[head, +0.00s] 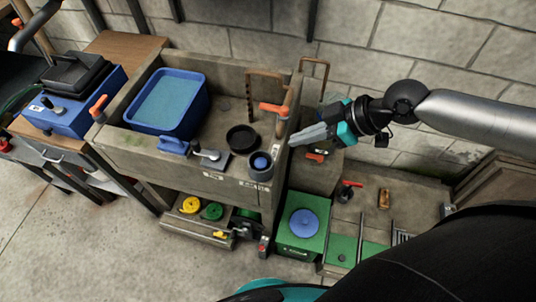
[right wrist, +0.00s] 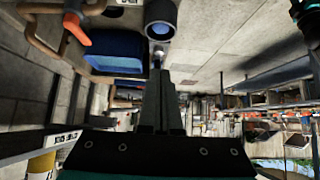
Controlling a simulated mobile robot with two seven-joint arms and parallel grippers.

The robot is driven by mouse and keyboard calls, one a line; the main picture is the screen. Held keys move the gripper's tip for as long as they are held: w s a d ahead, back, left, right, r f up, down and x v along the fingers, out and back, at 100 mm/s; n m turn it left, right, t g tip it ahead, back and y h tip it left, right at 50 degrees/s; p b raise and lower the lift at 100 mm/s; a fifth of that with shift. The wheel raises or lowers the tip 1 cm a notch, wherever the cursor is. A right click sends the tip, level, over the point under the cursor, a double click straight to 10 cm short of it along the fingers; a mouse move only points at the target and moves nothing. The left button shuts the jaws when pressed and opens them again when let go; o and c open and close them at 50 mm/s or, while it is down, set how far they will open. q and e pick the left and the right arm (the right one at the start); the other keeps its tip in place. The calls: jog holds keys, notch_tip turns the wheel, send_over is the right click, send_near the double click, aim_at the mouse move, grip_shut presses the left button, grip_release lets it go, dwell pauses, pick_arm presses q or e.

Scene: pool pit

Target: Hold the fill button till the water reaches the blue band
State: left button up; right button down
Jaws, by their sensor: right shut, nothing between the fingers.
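A blue tub (head: 190,130) with water in it stands on the concrete bench. I cannot make out a blue band inside it. On the bench to its right are a small plate with a round-knobbed lever (head: 212,155) and a dark cylinder with a blue top (head: 260,162). I cannot tell which part is the fill button. My right gripper (head: 293,141) is shut and empty, above the bench's right edge, apart from the cylinder. In the right wrist view its closed fingers (right wrist: 161,75) point toward the cylinder (right wrist: 160,18). My left gripper is not in view.
An orange-handled valve (head: 273,109) and bent pipes stand close to the right gripper. A black dish (head: 242,138) lies on the bench. Yellow and green wheels (head: 190,205) sit on a lower shelf. A green box (head: 303,223) stands below right. The floor at left is clear.

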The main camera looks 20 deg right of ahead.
jog(key=b, duration=0.1)
send_over(257, 161)
jog(key=s+d, duration=0.2)
jog(key=d, duration=0.1)
notch_tip(257, 161, down, 7)
jog(key=f, duration=0.2)
jog(key=f+b, duration=0.1)
jog(key=shift+w+a+f, duration=0.15)
jog(key=shift+a, duration=0.15)
jog(key=shift+f, duration=0.4)
